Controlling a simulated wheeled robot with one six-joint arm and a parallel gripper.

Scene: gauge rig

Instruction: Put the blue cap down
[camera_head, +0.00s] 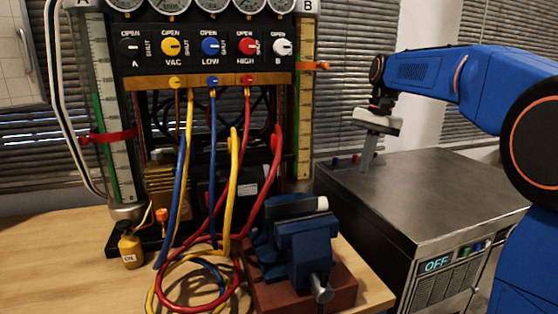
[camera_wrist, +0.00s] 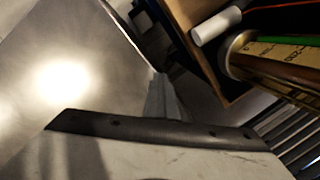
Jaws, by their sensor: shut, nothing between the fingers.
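My gripper (camera_head: 365,166) points down over the back left part of the grey metal box top, with its fingertips at or just above that top; I cannot tell if they touch it. Its fingers are together with nothing held. In the wrist view my closed fingers (camera_wrist: 165,92) show at the centre, and neither cap can be made out.
The metal box (camera_head: 430,205) has a wide bare top and a lit OFF display in front. A blue vise (camera_head: 300,240) stands left of it on the wooden table (camera_head: 60,265). The gauge rig (camera_head: 215,65) with coloured hoses rises behind. A white cylinder (camera_wrist: 217,26) shows in the wrist view.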

